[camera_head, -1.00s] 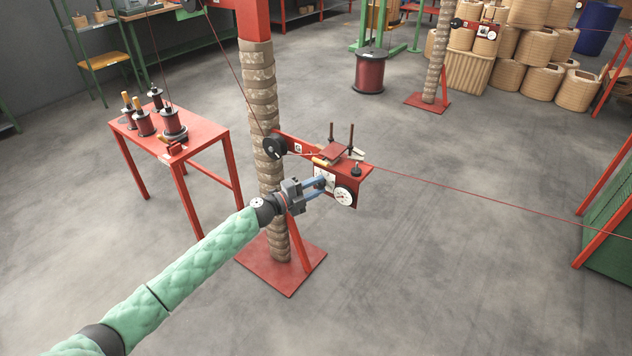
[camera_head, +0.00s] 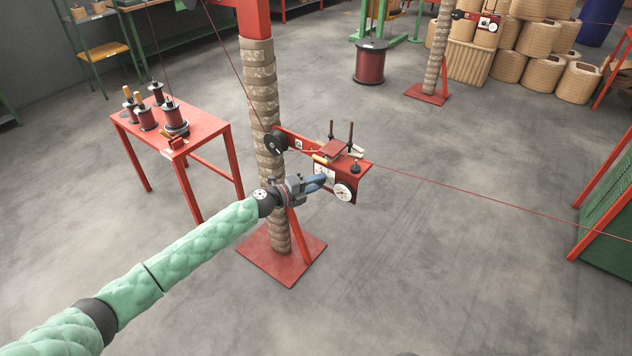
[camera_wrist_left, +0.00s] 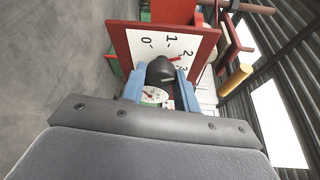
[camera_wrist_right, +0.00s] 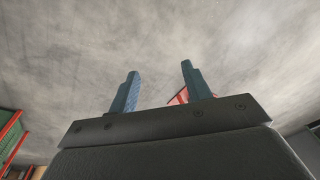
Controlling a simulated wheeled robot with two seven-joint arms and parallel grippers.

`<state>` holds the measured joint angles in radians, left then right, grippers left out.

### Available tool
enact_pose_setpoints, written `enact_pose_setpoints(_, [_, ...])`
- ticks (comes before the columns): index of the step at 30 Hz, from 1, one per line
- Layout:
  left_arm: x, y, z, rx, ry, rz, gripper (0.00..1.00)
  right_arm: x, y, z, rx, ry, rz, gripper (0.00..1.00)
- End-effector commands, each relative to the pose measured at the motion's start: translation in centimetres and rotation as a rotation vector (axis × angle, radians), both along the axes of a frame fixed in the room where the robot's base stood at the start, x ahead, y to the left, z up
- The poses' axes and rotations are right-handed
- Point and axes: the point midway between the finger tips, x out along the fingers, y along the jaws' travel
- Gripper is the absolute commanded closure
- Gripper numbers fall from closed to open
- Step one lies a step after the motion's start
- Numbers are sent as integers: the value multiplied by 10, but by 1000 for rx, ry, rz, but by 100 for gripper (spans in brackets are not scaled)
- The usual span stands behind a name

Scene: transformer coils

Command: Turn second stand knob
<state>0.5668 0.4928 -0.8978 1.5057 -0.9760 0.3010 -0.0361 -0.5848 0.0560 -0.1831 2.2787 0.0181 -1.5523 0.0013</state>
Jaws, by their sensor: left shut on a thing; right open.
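The near stand has a rope-wrapped post (camera_head: 265,130) and a red arm carrying a red box (camera_head: 350,172) with a dial. My left gripper (camera_head: 318,182) is at the front of this box. In the left wrist view, its blue fingers are shut on a black knob (camera_wrist_left: 160,72), one on each side. A white dial plate (camera_wrist_left: 178,45) marked 0, 1, 2, 3 lies behind the knob, with a red pointer near it. In the head view the fingers hide the knob. My right gripper (camera_wrist_right: 158,88) is open and empty above the floor in the right wrist view.
A red table (camera_head: 190,130) with several spools stands left of the post. A thin red wire (camera_head: 470,193) runs right from the stand towards a green, red-framed thing (camera_head: 610,220). Another stand (camera_head: 437,55) is at the back. The middle floor is clear.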

Motion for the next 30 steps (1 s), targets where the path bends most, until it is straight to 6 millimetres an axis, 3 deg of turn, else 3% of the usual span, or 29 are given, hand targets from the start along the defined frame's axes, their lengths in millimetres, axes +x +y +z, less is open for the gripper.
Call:
enact_pose_setpoints(11, [-2,-2,-2,3,1,-4,92,0,0,-2,0,2,0,51])
enact_pose_setpoints(12, [-2,-2,-2,2,2,-4,63,0,0,-2,0,2,0,51])
enact_pose_setpoints(15, [-2,-1,-2,2,1,-3,49,0,0,-2,0,2,0,51])
enact_pose_setpoints(24, [-1,1,-1,2,0,-1,49,0,0,-3,0,2,1,51])
enact_pose_setpoints(30, [-11,17,-2,4,0,-1,49,-2,-1,7,-1,2,2,51])
